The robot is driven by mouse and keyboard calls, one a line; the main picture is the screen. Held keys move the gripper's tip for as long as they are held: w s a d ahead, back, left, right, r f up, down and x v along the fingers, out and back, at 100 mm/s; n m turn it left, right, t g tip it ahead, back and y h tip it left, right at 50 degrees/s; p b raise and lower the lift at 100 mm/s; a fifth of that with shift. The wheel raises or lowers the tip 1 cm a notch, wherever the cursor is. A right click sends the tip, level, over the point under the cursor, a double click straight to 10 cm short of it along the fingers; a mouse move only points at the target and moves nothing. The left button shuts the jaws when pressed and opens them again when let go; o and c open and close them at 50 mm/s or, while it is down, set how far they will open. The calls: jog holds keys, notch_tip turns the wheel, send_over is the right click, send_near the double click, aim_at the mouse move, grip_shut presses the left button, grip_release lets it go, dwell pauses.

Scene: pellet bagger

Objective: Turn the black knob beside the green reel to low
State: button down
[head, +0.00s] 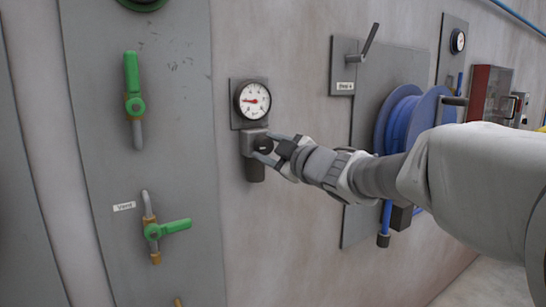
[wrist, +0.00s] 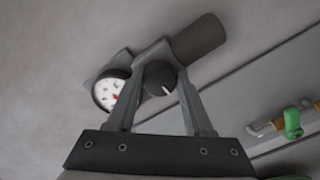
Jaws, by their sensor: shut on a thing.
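A black knob (head: 264,145) sits on the front of a grey regulator body (head: 248,143) below a round white gauge (head: 253,100) with a red needle. My gripper (head: 268,149) reaches in from the right and is shut on the knob, one finger on each side. In the wrist view the knob (wrist: 159,77) shows between the fingers, with a short white mark towards the lower right. The gauge (wrist: 109,93) is to its left there. Low and high markings are not readable. The reel (head: 402,115) on the wall is blue; I see no green reel.
Left of the regulator, a grey panel (head: 90,150) carries green-handled valves, one labelled Vent (head: 165,229). To the right are a lever (head: 369,42) on a plate and a red-framed box (head: 490,92). My arm covers part of the reel's panel.

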jog(key=n+b, duration=0.2)
jog(key=n, duration=0.1)
jog(key=shift+f+n, duration=0.1)
jog(key=shift+n, duration=0.3)
jog(key=shift+n+b, duration=1.15)
jog(key=shift+n, duration=1.15)
jog(key=shift+c, duration=1.5)
grip_release()
jog(key=shift+s+d, duration=0.1)
jog(key=p+v, duration=0.2)
jog(key=v, duration=1.5)
jog(key=shift+d, duration=0.1)
